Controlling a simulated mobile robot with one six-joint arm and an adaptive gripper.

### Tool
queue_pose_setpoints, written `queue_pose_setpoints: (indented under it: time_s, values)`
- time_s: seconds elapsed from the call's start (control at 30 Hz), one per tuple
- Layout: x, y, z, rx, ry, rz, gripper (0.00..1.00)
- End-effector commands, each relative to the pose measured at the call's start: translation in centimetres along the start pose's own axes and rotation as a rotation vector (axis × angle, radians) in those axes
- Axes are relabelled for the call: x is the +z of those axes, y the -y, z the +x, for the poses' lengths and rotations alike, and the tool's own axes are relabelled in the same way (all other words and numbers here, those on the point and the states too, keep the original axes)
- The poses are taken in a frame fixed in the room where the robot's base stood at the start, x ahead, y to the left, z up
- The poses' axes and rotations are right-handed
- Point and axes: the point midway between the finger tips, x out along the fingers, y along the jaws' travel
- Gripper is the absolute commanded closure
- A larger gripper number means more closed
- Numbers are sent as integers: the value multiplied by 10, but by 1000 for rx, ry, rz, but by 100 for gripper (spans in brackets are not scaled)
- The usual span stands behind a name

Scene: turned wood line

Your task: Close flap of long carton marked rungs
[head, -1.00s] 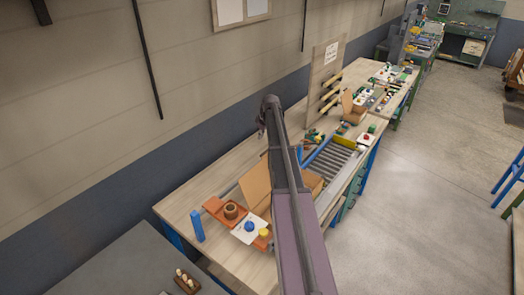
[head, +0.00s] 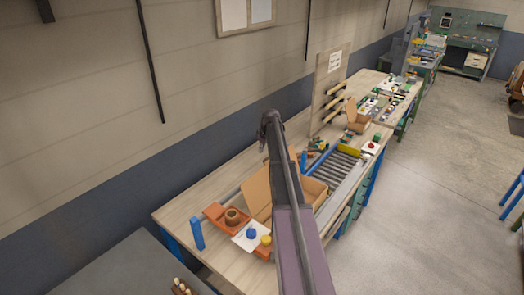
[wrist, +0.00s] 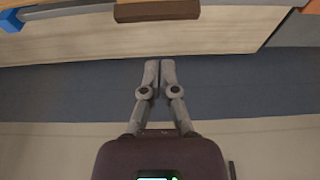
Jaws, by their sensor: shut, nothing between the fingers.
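A long cardboard carton (head: 314,189) stands on the near bench, partly hidden behind my arm. Its flap (head: 257,194) stands up on the left side, open. No marking on it can be read from here. My gripper (head: 268,122) is raised above and behind the carton on the wall side, apart from the flap. In the wrist view my gripper (wrist: 160,64) has its two fingers together, with nothing between them.
An orange tray (head: 214,212) with a brown ring, a blue post (head: 197,233) and a white card (head: 246,241) are left of the carton. A roller conveyor (head: 331,171) lies to the right. A smaller open carton (head: 360,124) stands farther back. The wall runs close behind.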

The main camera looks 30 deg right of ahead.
Motion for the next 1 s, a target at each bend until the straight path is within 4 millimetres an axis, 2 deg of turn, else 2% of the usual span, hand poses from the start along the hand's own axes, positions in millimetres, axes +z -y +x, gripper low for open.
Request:
queue_pose_setpoints:
  time_s: [0.03, 0.2, 0.6, 0.7, 1.0]
  values:
    - [1, 0, 8, 0, 0, 0, 100]
    - [1, 0, 22, 0, 0, 0, 100]
    - [0, 0, 48, 0, 0, 0, 100]
    - [10, 1, 34, 0, 0, 1, 100]
    - [27, 2, 21, -1, 0, -1, 100]
